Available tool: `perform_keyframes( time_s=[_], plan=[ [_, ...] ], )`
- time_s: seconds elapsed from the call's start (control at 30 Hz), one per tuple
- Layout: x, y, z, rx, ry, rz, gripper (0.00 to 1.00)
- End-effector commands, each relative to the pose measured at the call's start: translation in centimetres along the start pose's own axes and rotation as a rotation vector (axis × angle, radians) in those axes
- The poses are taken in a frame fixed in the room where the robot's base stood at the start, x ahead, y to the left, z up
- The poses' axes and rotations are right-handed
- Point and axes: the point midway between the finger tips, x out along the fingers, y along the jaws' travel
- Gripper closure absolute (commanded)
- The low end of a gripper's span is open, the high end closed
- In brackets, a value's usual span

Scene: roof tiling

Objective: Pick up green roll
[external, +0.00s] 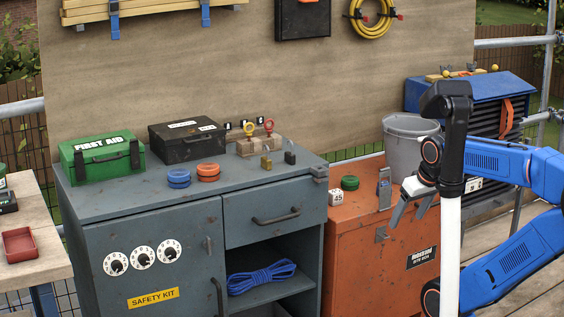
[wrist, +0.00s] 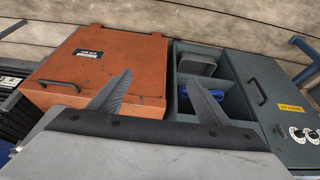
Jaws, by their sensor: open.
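The green roll (external: 350,183) lies flat on top of the orange cabinet (external: 360,255), near its left side, in the external view. It does not show in the wrist view. My gripper (external: 411,215) is open and empty, to the right of the roll and apart from it, by the cabinet's right side. In the wrist view my gripper (wrist: 156,85) shows two spread fingers with nothing between them. The cabinet's orange front (wrist: 100,65) lies beyond them in that view.
A white numbered cube (external: 336,198) sits just left of the roll. A grey upright tool (external: 384,188) stands between roll and gripper. A grey bucket (external: 408,150) is behind. Blue (external: 179,178) and orange (external: 208,172) rolls lie on the grey cabinet (external: 150,215).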

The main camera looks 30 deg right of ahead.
Motion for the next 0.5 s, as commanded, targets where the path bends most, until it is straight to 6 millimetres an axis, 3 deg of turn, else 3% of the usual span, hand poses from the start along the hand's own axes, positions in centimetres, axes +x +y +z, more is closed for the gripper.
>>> perform_keyframes(
  time_s=[0.27,0.37,0.5],
  plan=[
    [-0.2,0.1,-0.7,-0.020,-0.006,0.002,0.29],
    [-0.7,0.3,-2.5,-0.074,-0.022,0.006,0.29],
    [-1.6,0.8,-6.5,-0.200,-0.056,0.013,0.29]
  ],
)
